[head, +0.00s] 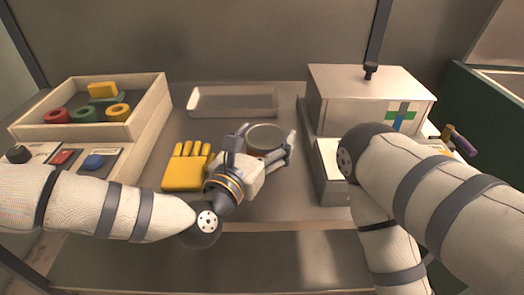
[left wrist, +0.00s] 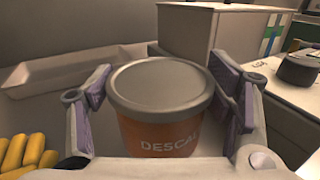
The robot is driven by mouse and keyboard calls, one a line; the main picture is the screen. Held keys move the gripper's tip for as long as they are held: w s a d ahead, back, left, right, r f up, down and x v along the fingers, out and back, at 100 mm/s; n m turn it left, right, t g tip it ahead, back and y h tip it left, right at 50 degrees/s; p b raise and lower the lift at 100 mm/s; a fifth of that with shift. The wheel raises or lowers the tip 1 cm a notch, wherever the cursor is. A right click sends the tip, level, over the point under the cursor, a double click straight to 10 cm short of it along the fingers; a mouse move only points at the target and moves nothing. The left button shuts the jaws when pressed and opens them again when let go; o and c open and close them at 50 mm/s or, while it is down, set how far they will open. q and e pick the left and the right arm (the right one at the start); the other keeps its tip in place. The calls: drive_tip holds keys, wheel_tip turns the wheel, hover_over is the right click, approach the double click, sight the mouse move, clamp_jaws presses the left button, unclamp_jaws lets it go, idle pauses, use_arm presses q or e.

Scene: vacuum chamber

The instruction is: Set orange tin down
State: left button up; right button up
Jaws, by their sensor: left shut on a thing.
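The orange tin has a round grey lid (head: 265,136) and stands upright between the fingers of my left gripper (head: 264,152). In the left wrist view the orange tin (left wrist: 160,138) shows pale lettering that starts "DESCA". My left gripper (left wrist: 168,100) is shut on it, with a purple-padded finger on each side. The tin's base is hidden, so I cannot tell whether it touches the surface. My right arm crosses the right side of the head view, but its gripper is not seen.
A shallow metal tray (head: 232,101) lies behind the tin, and a yellow glove (head: 186,172) lies to its left. A pale box (head: 360,95) stands to the right. A wooden crate (head: 148,121) of coloured rings stands at the left.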

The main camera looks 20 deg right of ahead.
use_arm(q)
drive_tip(key=shift+f+b, duration=0.45)
drive_tip(key=shift+f, duration=1.4)
drive_tip(key=o, duration=1.2)
use_arm(e)
drive_tip(key=shift+s+f+g, duration=0.3)
drive_tip(key=shift+s+f, duration=0.35)
drive_tip(key=shift+f, duration=0.15)
use_arm(q)
drive_tip(key=shift+r, duration=0.3)
drive_tip(key=shift+s+a+r, duration=0.1)
drive_tip(key=shift+s+a, duration=0.1)
drive_tip(key=shift+s, duration=0.05)
drive_tip(key=v, duration=1.1)
drive_tip(key=shift+s+a, duration=0.15)
use_arm(e)
drive_tip(key=shift+w+r, duration=0.15)
drive_tip(key=shift+r, duration=0.05)
use_arm(q)
drive_tip(key=shift+f, duration=0.2)
